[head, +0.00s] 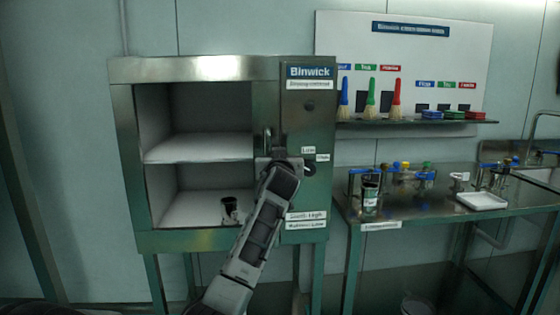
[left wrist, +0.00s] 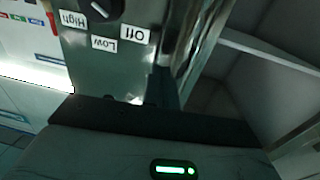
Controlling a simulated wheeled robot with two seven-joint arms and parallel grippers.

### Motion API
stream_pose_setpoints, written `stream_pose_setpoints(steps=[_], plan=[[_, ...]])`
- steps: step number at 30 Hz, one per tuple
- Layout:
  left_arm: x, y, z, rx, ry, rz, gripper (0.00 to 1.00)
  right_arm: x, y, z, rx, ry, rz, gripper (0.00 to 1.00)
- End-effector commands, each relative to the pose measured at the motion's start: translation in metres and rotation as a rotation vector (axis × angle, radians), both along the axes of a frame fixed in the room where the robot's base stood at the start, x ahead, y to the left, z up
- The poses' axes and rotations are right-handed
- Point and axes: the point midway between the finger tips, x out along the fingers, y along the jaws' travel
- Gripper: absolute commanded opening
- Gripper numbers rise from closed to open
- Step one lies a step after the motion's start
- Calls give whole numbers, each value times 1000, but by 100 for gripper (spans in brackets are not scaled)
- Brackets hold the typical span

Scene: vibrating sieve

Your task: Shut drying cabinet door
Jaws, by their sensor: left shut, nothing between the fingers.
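The drying cabinet (head: 190,68) stands left of centre with its compartment open to view, showing two white shelf levels. What seems to be its door (head: 264,105) is a narrow, foreshortened metal strip between the opening and the control panel, with a vertical handle (head: 267,138). My left gripper (head: 268,158) is shut and empty, just below the handle in the picture; I cannot tell whether it touches the door. In the left wrist view, a shiny metal strip (left wrist: 183,45) stands between the panel and the compartment. The fingertips are hard to make out. My right gripper is not in view.
A dark cup (head: 229,208) stands on the cabinet's lower level. The control panel (head: 318,115) with its dial (head: 309,168) is right beside my gripper. A metal table (head: 410,207) with a cup, valves and a white tray (head: 482,200) stands to the right, below a brush shelf (head: 405,125).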

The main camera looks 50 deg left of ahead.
Motion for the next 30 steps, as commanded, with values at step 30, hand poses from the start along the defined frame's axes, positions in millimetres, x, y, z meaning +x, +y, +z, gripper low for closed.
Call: stream_pose_setpoints(steps=[30], plan=[[-68, -122, 0, -1, 1, -15, 0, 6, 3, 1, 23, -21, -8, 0]])
